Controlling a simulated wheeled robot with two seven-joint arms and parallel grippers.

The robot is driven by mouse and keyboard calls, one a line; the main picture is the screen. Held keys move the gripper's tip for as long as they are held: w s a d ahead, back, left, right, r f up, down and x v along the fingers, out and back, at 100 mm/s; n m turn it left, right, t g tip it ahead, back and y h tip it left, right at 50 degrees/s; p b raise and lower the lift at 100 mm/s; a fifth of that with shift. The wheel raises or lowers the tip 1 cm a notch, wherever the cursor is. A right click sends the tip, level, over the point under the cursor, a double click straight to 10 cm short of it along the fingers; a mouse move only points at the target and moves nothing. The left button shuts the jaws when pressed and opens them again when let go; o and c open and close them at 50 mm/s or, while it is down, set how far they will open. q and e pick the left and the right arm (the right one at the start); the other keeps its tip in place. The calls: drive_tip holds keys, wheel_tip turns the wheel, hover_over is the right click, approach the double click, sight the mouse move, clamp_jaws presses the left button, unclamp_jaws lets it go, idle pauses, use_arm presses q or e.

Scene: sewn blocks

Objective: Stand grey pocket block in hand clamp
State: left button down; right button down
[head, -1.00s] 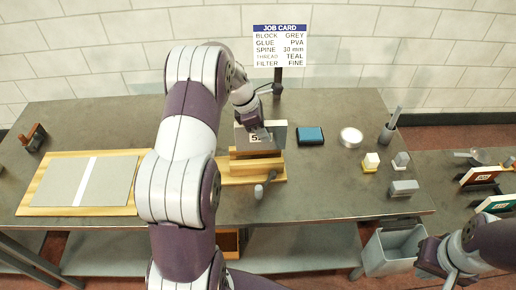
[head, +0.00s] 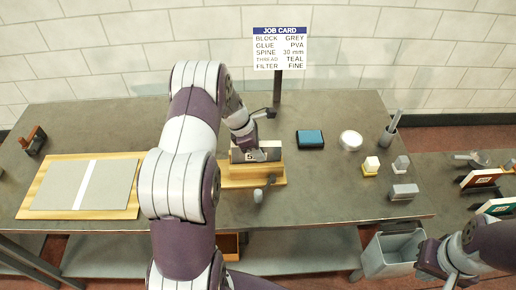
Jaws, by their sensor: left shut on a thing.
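The grey pocket block (head: 270,151) has a pale label marked "5". It is at the wooden hand clamp (head: 262,182) on the middle of the bench. My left gripper (head: 250,152) is shut on the block from above, and its fingers partly cover it. The block's lower part is hidden behind the clamp's front jaw, so I cannot tell how deep it sits or whether it touches the base. The clamp's screw handle (head: 258,195) points toward me. My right gripper (head: 447,277) hangs low at the bottom right, empty as far as I see; its fingertips are unclear.
A job card (head: 280,48) stands behind the clamp. A teal pad (head: 310,139), a round white dish (head: 350,140) and small blocks (head: 371,165) lie to the right. A board with grey sheets (head: 112,187) lies left. A grey bin (head: 392,250) stands below the bench edge.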

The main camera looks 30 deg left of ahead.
use_arm(q)
drive_tip(key=c, duration=0.8)
unclamp_jaws()
drive_tip(key=shift+w+f, duration=0.1)
drive_tip(key=shift+f, duration=0.05)
drive_tip(key=shift+c, duration=0.2)
